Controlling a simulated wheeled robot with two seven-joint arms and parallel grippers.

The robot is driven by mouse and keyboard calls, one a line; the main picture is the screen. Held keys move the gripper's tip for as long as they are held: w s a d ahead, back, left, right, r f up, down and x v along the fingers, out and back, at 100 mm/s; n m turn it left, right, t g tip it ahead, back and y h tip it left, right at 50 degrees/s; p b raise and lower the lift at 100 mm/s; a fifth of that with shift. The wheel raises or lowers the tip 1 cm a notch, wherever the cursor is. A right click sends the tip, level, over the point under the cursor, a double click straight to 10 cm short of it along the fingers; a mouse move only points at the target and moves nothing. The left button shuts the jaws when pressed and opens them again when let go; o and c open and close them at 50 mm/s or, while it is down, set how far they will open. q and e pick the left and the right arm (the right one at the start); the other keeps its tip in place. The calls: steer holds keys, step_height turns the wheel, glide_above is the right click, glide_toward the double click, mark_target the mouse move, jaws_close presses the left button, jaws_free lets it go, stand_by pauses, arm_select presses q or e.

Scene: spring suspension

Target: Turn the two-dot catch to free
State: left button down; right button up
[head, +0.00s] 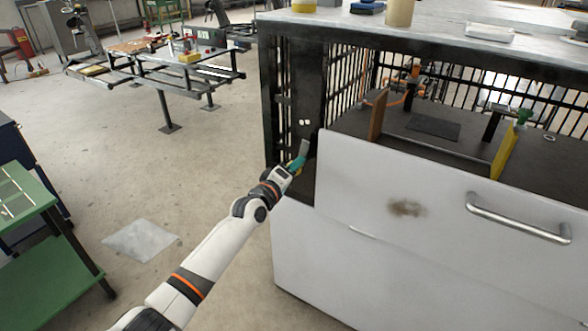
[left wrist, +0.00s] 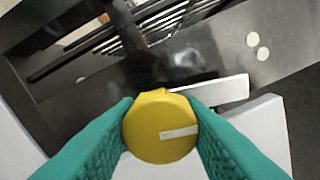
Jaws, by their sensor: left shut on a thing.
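The two-dot catch shows in the left wrist view as a yellow knob (left wrist: 158,140) with a white line on its face, pointing right. A light flat bar (left wrist: 222,90) shows behind the knob. Two pale dots (left wrist: 257,46) are on the dark post (left wrist: 215,50) to its upper right. These dots also show in the head view (head: 304,122), above my left gripper (head: 299,161). My left gripper's teal fingers (left wrist: 162,122) are closed on opposite sides of the knob. In the head view the knob is hidden by the gripper. My right gripper is not in view.
A white drawer front (head: 400,190) with a metal handle (head: 518,218) stands right beside my left gripper. Behind it are a brown upright board (head: 377,115) and a yellow upright piece (head: 504,150). A green bench (head: 25,205) is at the left. Floor between is mostly open.

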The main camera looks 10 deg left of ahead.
arm_select(q)
steer(key=shift+n, duration=1.2)
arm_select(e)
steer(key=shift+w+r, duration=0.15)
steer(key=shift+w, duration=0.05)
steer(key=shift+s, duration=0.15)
arm_select(q)
steer(key=c, duration=0.9)
jaws_free()
steer(key=shift+c, duration=0.2)
steer(key=shift+s+a, duration=0.1)
steer(key=shift+s, duration=0.15)
steer(key=p+v, duration=0.1)
steer(key=v, duration=0.6)
steer(key=shift+p, duration=0.4)
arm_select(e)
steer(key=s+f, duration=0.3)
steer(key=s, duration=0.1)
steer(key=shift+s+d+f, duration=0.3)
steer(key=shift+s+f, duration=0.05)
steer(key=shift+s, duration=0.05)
